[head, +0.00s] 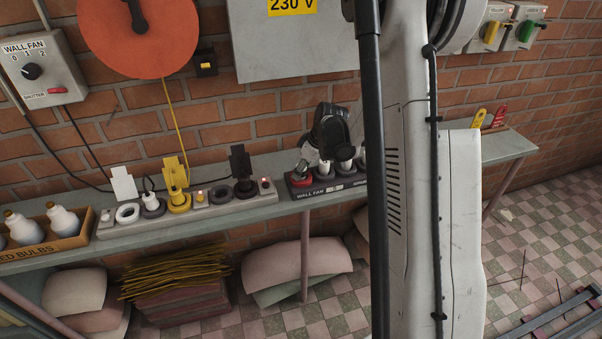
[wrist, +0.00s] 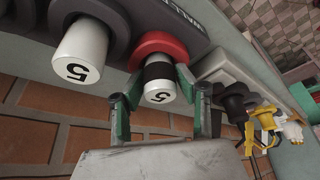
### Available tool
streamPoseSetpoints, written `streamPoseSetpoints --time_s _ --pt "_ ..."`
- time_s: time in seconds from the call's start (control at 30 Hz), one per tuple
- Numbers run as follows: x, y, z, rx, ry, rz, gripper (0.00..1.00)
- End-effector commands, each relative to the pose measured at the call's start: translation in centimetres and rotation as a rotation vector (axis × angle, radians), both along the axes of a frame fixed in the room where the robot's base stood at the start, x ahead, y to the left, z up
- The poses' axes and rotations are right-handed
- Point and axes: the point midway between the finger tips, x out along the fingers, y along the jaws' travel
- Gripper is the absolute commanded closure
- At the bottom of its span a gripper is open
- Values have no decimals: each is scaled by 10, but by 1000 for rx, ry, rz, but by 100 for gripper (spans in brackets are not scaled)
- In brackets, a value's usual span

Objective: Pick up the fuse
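A white fuse (wrist: 160,88) with a black band and a "5" on its end sits in a red socket ring (wrist: 162,47) on the dark block labelled WALL FAN. The red socket (head: 300,181) also shows in the head view, near the left end of that block. My gripper (wrist: 160,84) has its green fingers on either side of this fuse. The fingers look open, with a gap at least on the left; contact on the right is unclear. A second white fuse (wrist: 80,55), also marked 5, sits in a dark socket beside it.
The block (head: 318,191) stands on a narrow bench against a brick wall. To its left is a pale strip (head: 248,208) with several plugs and rings, then a bulb box (head: 72,243). My arm hides part of the bench to the right.

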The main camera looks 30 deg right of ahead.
Motion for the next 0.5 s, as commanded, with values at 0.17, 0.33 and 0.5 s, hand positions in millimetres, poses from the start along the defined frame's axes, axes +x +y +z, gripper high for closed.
streamPoseSetpoints --time_s 0.17,0.33,0.5 --pt "0 0 0 0 0 0 94" --pt "0 0 0 0 0 0 98" --pt "0 0 2 0 0 0 98"
